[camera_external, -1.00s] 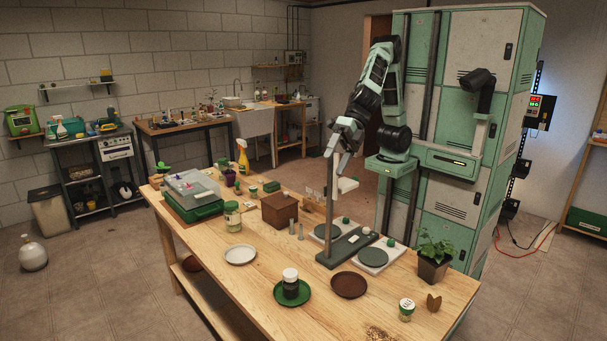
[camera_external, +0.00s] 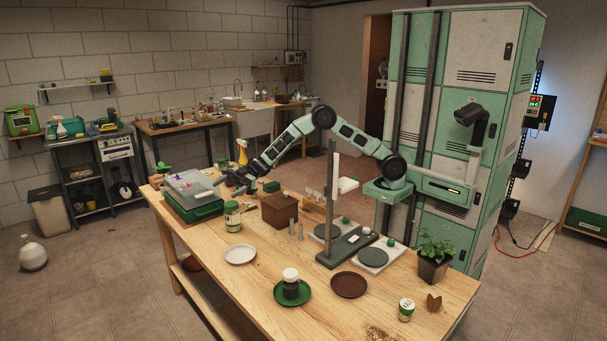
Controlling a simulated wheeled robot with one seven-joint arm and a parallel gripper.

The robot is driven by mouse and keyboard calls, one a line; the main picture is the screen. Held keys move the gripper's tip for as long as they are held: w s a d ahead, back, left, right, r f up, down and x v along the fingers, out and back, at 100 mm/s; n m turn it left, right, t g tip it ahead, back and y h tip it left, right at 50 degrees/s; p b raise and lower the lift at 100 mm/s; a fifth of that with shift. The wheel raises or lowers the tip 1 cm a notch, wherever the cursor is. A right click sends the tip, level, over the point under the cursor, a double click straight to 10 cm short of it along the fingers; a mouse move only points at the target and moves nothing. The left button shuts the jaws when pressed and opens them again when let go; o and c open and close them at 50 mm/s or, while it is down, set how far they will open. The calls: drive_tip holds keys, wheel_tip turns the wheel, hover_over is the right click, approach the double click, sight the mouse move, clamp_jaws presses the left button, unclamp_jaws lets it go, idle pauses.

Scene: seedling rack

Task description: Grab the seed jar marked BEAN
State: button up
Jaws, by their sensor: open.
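Three jars stand on the wooden table, and I cannot read the word BEAN on any of them. One jar (camera_external: 232,217) with a green and cream body stands in front of the green tray. A dark jar with a white lid (camera_external: 290,284) stands on a green plate (camera_external: 290,301) at the front. A small jar with a pale lid (camera_external: 406,310) stands near the front right edge. My gripper (camera_external: 228,181) is open and looks empty. In the picture it is above the first jar, near the clear-lidded tray; its exact distance from them is unclear.
A green tray with a clear lid (camera_external: 194,209) is at the table's left end. The front left of the table is clear.

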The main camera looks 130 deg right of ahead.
sight(233, 203)
drive_tip(key=s+d+f+m, duration=0.1)
drive_tip(key=d, duration=0.1)
drive_tip(key=s+d+f, duration=0.2)
drive_tip(key=s+d+f+m+b, duration=0.1)
drive_tip(key=d+f, duration=0.1)
drive_tip(key=shift+s+d+f+m+t+y, duration=0.2)
drive_tip(key=shift+s+d+m+t+y, duration=0.1)
drive_tip(key=shift+s+t, duration=0.1)
drive_tip(key=shift+f, duration=0.3)
wheel_tip(233, 203, down, 6)
drive_tip(key=shift+r, duration=0.15)
drive_tip(key=shift+p+x, duration=0.5)
drive_tip(key=shift+x, duration=0.55)
drive_tip(key=shift+w+a, duration=0.2)
drive_tip(key=shift+w, duration=0.25)
